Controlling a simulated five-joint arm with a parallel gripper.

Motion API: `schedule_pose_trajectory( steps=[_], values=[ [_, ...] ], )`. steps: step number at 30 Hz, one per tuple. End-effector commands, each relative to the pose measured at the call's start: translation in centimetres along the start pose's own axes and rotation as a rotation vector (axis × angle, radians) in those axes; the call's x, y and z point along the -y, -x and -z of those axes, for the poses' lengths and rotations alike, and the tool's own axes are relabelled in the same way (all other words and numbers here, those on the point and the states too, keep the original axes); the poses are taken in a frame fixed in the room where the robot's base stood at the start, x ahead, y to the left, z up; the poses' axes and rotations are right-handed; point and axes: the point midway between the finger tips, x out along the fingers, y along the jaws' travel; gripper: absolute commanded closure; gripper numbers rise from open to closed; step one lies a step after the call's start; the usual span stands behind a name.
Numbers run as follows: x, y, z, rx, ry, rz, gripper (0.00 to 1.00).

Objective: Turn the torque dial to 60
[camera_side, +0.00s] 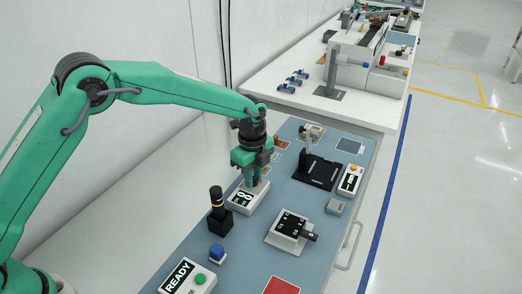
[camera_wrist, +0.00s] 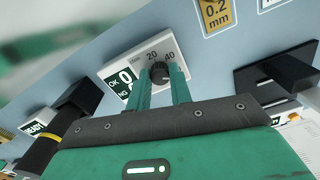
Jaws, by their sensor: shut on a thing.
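The torque dial is a black knob (camera_wrist: 160,73) on a white box (camera_wrist: 146,52), with the numbers 20 and 40 above it in the wrist view. Other scale marks are unclear or hidden, and I cannot read the knob's pointer. My gripper (camera_wrist: 160,84) has its two green fingers on either side of the knob, shut on it. In the side view my gripper (camera_side: 251,181) points down onto the white box (camera_side: 259,198), and its fingers hide the knob. A dark display (camera_wrist: 122,82) on the box shows OK and NG lines, partly hidden by a finger.
A black post with a yellow band (camera_side: 217,212) stands close by. A blue knob (camera_side: 216,252) and a READY box (camera_side: 180,276) with a green button are nearer the camera. A black-topped fixture (camera_side: 290,228) and a black stand (camera_side: 316,174) lie to the right.

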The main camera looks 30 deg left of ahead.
Motion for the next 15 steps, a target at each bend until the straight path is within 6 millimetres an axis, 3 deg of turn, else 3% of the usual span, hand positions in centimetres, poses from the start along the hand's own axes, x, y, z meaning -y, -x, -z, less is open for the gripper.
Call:
schedule_pose_trajectory(
  steps=[15],
  values=[
    [0.02,0.21,0.05,0.0,-0.035,0.001,1.0]
  ],
)
